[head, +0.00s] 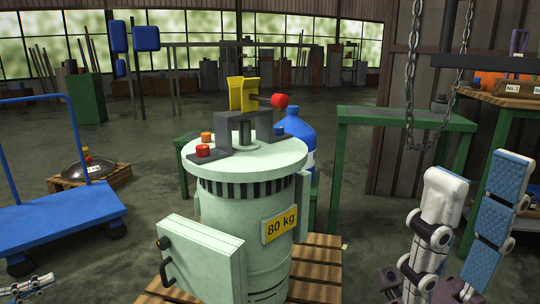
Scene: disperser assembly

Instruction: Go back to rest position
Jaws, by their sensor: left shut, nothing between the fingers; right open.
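The pale green disperser drum (222,225) stands upright on a wooden pallet (321,255) in the middle of the head view, with a yellow "80 kg" label. On its lid are a grey bracket (213,136), a yellow part (243,94) with a red knob (280,100), and red, orange and blue caps. A boxy pale green panel (200,262) with a black handle juts out at its front left. My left gripper (28,289) is at the bottom left corner, shut and empty, mostly cut off. My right gripper (479,172) is at the right, open and empty, fingers pointing up, apart from the drum.
A blue cart (62,212) stands at left, beside a low pallet (108,181) bearing a dark dish (86,168). A green table (400,117) and a blue bottle (300,130) are behind the drum. Chains (411,70) hang at upper right, near a wooden workbench (505,100).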

